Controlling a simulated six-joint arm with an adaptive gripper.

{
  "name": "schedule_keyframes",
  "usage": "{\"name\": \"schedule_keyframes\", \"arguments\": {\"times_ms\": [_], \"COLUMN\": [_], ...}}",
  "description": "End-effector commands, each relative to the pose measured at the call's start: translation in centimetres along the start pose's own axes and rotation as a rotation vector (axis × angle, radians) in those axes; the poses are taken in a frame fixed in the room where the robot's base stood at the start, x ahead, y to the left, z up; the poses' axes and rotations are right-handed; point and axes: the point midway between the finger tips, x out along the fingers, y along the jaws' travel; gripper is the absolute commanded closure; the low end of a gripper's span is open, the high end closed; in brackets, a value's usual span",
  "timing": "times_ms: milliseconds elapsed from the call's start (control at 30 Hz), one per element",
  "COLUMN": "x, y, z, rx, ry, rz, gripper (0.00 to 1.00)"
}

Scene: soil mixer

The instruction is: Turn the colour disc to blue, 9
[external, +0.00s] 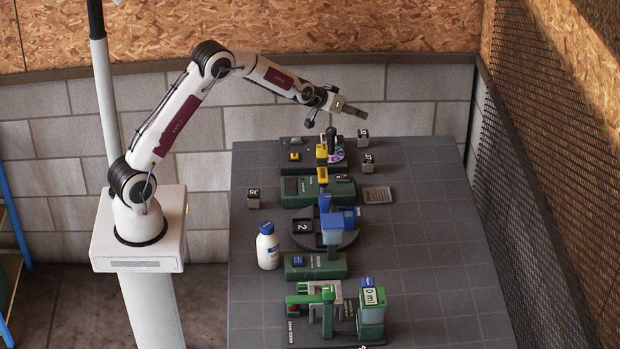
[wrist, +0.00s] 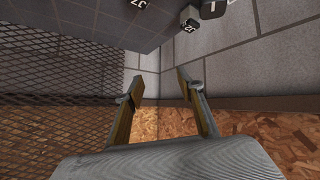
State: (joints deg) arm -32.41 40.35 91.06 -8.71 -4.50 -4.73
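The colour disc (external: 337,155) is a small multi-coloured wheel at the far end of the table, on a dark base beside a black upright post and a yellow part. Its colour setting and number are too small to read. My gripper (external: 352,109) is above the far end of the table, up and to the right of the disc, apart from it and pointing right. In the wrist view my gripper (wrist: 160,80) has its two fingers spread with nothing between them. The disc does not show in the wrist view.
Marked cubes stand near the disc (external: 363,137) (external: 367,163) and at the table's left (external: 253,198). Green devices (external: 318,190), a white bottle (external: 267,246) and a green stand (external: 371,318) line the table. The table's right side (external: 440,240) is clear. Mesh (external: 550,190) rises at right.

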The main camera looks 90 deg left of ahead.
Motion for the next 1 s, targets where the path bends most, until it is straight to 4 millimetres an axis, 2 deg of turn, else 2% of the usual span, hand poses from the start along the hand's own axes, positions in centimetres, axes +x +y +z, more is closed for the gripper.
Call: {"name": "schedule_keyframes", "arguments": {"times_ms": [267, 567, 800, 1000], "x": [-0.4, -2.2, -4.3, -5.4], "y": [-0.8, -2.8, -5.0, -5.9], "z": [-0.3, 0.3, 2.0, 3.6], "rx": [0.011, 0.008, -0.022, -0.062], "ry": [-0.145, -0.306, -0.433, -0.496], "rz": [-0.03, -0.125, -0.232, -0.283], "gripper": [0.62, 0.62, 0.62, 0.62]}}
